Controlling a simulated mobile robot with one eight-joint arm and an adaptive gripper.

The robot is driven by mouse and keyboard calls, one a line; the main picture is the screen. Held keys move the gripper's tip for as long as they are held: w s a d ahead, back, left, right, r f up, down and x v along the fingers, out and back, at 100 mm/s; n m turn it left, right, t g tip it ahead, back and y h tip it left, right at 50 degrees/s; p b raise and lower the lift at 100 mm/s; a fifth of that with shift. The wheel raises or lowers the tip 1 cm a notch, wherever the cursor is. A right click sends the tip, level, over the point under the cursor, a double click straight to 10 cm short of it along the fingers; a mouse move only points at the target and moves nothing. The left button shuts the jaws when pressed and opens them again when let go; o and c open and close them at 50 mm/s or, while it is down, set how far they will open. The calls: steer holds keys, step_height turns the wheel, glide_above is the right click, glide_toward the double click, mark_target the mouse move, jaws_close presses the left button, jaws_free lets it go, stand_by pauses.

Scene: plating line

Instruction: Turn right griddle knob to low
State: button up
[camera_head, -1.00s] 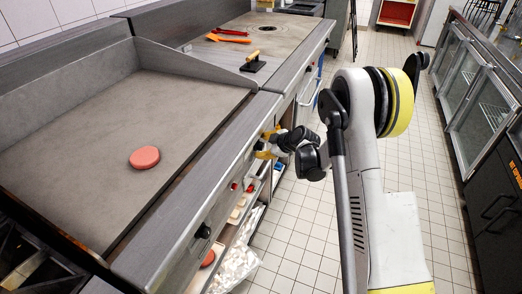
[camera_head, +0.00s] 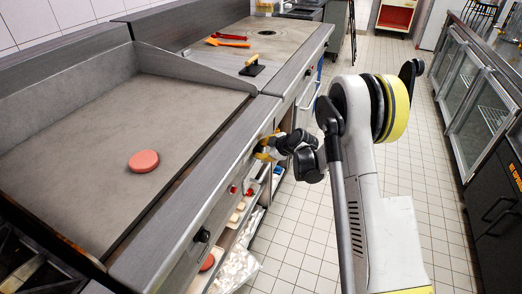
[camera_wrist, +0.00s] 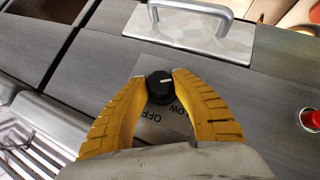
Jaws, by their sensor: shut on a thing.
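The right griddle knob is a black round knob (camera_wrist: 160,87) with a white pointer mark, on the grey front panel in the wrist view. The letters "OFF" and "LOW" show on the plate beside it. My gripper (camera_wrist: 160,80) has its two yellow fingers closed around the knob, one on each side. In the head view my gripper (camera_head: 265,150) is at the griddle's front panel, and it hides the knob there. The griddle plate (camera_head: 100,165) lies left of my arm.
A red-orange patty (camera_head: 144,161) lies on the griddle. Another black knob (camera_head: 202,235) sits nearer on the panel. A red button (camera_wrist: 310,119) is right of the gripper in the wrist view. A metal handle (camera_wrist: 190,10) stands above the knob. The tiled aisle (camera_head: 300,240) is open floor.

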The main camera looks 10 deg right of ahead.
steer(key=shift+w+a+r, duration=0.1)
steer(key=shift+w, duration=0.05)
steer(key=shift+r+m+g+y+p, duration=0.1)
steer(key=shift+m+g+y+p, duration=0.35)
steer(key=shift+g, duration=0.35)
steer(key=shift+w+m+g+y, duration=0.1)
steer(key=shift+m+g+y, duration=0.65)
steer(key=shift+g, duration=0.45)
steer(key=m+g+y, duration=0.2)
steer(key=g+y, duration=0.1)
steer(key=shift+a, duration=0.1)
steer(key=o, duration=1.1)
steer(key=shift+g, duration=0.3)
steer(key=shift+o, duration=0.4)
steer(key=shift+w+a, duration=0.1)
steer(key=shift+a, duration=0.05)
steer(key=shift+f, duration=0.2)
